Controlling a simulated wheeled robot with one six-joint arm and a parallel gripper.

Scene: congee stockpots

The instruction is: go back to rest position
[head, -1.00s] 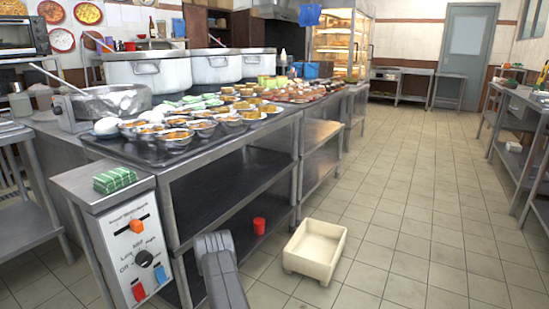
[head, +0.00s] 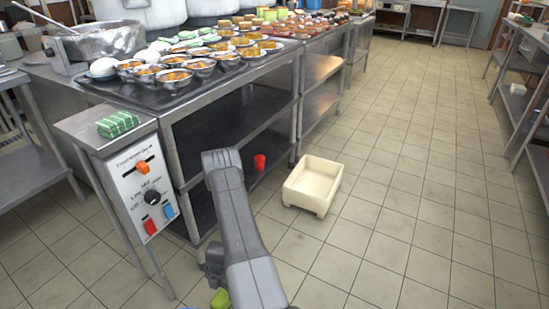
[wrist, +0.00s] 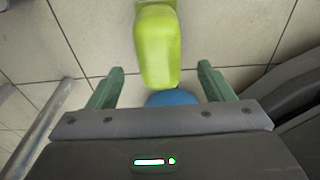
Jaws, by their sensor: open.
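My gripper (wrist: 160,88) is open in the wrist view, with its two green fingers spread wide. No object is clamped between them. A yellow-green object (wrist: 157,45) lies ahead of the fingers, with a blue rounded object (wrist: 172,98) partly behind it, low between the fingers. In the head view my arm rises at bottom centre and bends in front of the steel shelving. A yellow-green piece (head: 220,298) shows at the bottom edge beside my arm.
A steel counter (head: 150,98) with several filled bowls stands at left. A cream bin (head: 313,185) sits on the floor, near a red cup (head: 259,162). The tiled floor (head: 420,180) at right is open.

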